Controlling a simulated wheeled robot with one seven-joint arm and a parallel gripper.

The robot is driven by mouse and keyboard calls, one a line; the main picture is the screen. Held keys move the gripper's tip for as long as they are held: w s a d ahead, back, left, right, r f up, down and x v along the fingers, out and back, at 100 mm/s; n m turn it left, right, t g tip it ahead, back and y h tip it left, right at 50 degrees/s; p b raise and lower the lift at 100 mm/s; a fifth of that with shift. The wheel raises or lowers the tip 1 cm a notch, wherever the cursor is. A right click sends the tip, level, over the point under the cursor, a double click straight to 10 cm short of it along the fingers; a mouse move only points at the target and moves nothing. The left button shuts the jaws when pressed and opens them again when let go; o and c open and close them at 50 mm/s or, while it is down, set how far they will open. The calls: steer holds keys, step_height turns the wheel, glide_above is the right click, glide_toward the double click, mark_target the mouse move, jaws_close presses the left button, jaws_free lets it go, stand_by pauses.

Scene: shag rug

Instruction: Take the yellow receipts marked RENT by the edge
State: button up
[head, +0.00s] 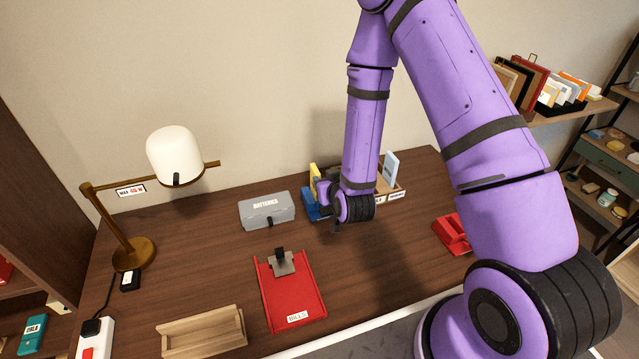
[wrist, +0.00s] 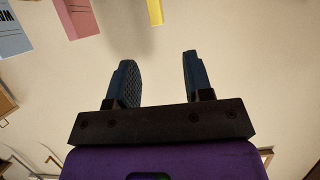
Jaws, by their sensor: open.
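The yellow receipts (head: 314,176) stand upright in a sorter at the back of the desk, partly hidden by my gripper; no RENT marking is readable. In the wrist view a yellow slip (wrist: 155,12) shows at the top edge, cut off by the frame. My gripper (head: 325,190) is at the sorter, close to the yellow receipts in the head view. In the wrist view my gripper (wrist: 159,62) is open with nothing between its fingers, and the yellow slip lies beyond the fingertips, apart from them.
Pink (wrist: 76,16) and blue (wrist: 12,32) papers stand nearby. The wooden sorter (head: 394,194) has white labels. A grey BATTERIES box (head: 267,211) is left of my gripper. A red BILLS clipboard (head: 290,292), wooden tray (head: 203,332), lamp (head: 174,155) and red holder (head: 452,234) share the desk.

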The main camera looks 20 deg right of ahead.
mark_target(318, 174)
steer(key=x, duration=0.3)
steer(key=f+x, duration=0.1)
steer(key=x, duration=0.1)
steer(key=shift+w+d+f, duration=0.15)
steer(key=shift+d, duration=0.1)
steer(key=shift+r+x, duration=0.15)
steer(key=shift+x, duration=1.15)
steer(key=shift+r+x, duration=0.15)
steer(key=shift+x, duration=1.15)
steer(key=shift+w+a, duration=0.1)
steer(key=shift+w, duration=0.05)
steer(key=shift+c, duration=0.2)
jaws_close()
